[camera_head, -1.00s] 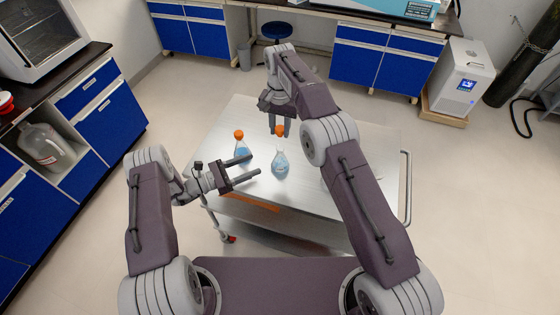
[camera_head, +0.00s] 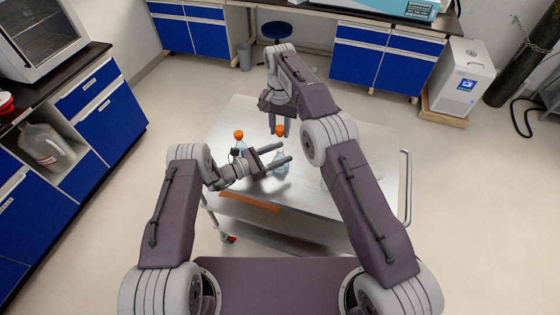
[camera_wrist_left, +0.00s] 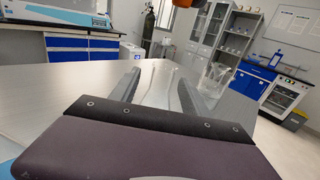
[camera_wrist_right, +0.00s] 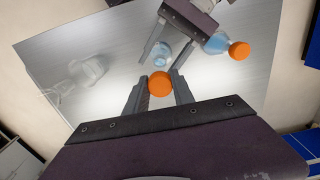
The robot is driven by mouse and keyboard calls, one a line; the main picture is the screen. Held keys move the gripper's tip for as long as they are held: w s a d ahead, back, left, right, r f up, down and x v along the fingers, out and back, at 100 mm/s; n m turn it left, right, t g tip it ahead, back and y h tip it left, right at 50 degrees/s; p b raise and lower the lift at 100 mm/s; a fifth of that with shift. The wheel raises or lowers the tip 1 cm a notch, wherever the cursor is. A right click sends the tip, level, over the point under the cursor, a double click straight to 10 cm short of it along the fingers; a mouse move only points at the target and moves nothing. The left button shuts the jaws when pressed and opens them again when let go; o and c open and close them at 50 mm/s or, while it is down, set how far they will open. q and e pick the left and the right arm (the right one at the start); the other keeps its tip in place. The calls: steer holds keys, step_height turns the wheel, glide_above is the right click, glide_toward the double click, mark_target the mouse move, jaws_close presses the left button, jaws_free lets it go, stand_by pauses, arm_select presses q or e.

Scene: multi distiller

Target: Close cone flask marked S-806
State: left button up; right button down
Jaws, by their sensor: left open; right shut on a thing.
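A cone flask with pale blue liquid (camera_head: 281,168) stands on the metal cart. My left gripper (camera_head: 286,152) is open, its fingers on either side of this flask; the clear glass shows between them in the left wrist view (camera_wrist_left: 172,88). My right gripper (camera_head: 279,128) points down above the flask, shut on an orange cap (camera_wrist_right: 159,84). Whether the cap touches the flask's mouth I cannot tell. A second flask (camera_wrist_right: 216,44) with blue liquid wears an orange cap (camera_head: 239,134) and stands to the left, partly hidden by my left gripper. No label is readable.
A clear glass vessel (camera_wrist_right: 84,74) is on the cart (camera_head: 235,112), mostly hidden by my right arm in the head view. The cart's far left surface is clear. Blue cabinets (camera_head: 100,110) line the left and back.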

arm_select(q)
jaws_close()
stand_by(1.4)
arm_select(e)
steer(key=shift+f, duration=2.5)
